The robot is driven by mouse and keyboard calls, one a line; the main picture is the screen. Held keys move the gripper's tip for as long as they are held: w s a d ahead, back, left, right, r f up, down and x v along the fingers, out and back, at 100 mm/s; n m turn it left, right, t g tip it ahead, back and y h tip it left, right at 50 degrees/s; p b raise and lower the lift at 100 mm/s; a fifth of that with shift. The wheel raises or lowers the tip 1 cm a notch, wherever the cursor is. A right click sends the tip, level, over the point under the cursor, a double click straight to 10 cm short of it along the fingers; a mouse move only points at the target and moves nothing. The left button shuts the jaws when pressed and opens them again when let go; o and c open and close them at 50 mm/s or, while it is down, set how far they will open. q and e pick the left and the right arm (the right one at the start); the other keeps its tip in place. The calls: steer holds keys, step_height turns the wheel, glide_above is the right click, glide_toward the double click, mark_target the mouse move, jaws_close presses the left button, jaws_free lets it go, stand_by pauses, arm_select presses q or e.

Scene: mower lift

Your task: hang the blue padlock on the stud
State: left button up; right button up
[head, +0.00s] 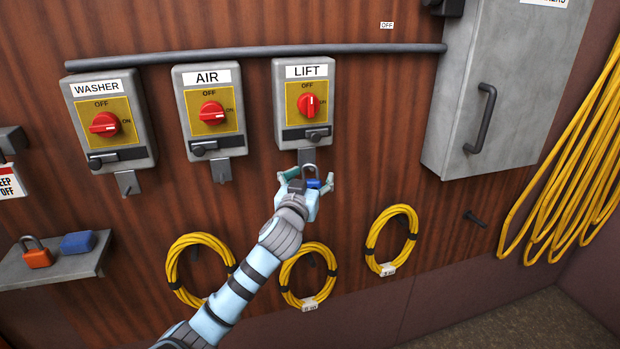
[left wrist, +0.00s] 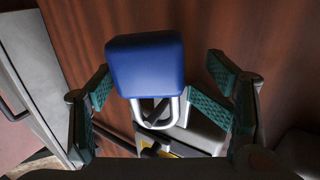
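The blue padlock (head: 313,184) is just below the LIFT switch box (head: 304,104), in front of the short grey tab (head: 304,157) under it. In the left wrist view, the padlock (left wrist: 146,65) shows its blue body with the silver shackle toward the tab and box. The shackle seems to be at a dark stud (left wrist: 156,112), but I cannot tell whether it is fully around it. My left gripper (head: 309,180) is open, its green-padded fingers spread on either side of the padlock, with a gap visible on the right side. My right gripper is out of view.
The WASHER box (head: 110,117) and AIR box (head: 209,110) are to the left. A shelf (head: 35,268) holds an orange padlock (head: 36,253) and a blue block (head: 78,242).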

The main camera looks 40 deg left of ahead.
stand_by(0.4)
arm_select(q)
steer(key=v, duration=1.2)
